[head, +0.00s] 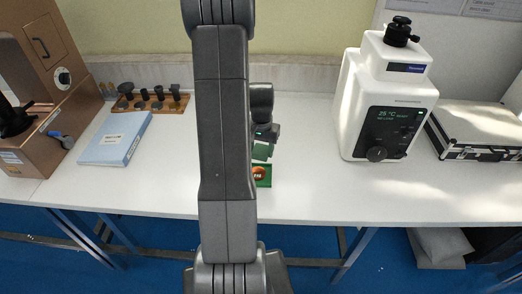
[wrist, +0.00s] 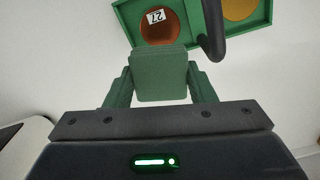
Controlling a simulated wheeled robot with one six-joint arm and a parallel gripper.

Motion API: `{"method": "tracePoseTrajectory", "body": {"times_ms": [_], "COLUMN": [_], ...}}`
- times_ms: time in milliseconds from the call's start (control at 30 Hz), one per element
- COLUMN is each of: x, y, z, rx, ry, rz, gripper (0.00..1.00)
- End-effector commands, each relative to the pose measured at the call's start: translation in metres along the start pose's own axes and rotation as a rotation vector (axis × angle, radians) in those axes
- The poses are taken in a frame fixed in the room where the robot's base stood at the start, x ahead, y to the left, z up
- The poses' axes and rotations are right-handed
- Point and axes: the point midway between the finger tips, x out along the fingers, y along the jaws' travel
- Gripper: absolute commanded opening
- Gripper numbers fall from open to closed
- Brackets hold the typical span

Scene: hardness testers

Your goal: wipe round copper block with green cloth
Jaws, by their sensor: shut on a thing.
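My gripper (wrist: 160,92) is shut on a green cloth (wrist: 158,72), a folded pad held between its two fingers in the wrist view. In the head view the cloth (head: 261,151) shows just below the dark gripper, partly hidden by my arm. The round copper block (wrist: 158,27) lies in a green tray (wrist: 122,15) and bears a white label reading 27. In the wrist view it is just beyond the cloth, whose top edge comes close to it; I cannot tell whether they touch. The head view shows part of the copper block (head: 259,174).
A yellow round block (wrist: 240,8) sits in the tray's other compartment. A dark curved piece (wrist: 213,38) crosses the tray's near side. A blue binder (head: 117,138) lies left, a white tester (head: 385,105) stands right, and a silver case (head: 480,128) lies beyond it.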

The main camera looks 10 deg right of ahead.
Motion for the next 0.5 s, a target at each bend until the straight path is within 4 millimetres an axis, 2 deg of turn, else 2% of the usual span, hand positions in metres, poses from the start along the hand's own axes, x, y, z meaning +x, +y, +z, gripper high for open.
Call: {"method": "tracePoseTrajectory", "body": {"times_ms": [33,200,500], "x": [-0.008,-0.021,-0.023], "y": [0.000,0.001,0.001], "z": [0.000,0.001,0.001], "rx": [0.000,-0.001,-0.002], "ry": [0.001,0.001,0.000], "rz": [0.000,0.000,0.000], "gripper": [0.21,0.21,0.21]}}
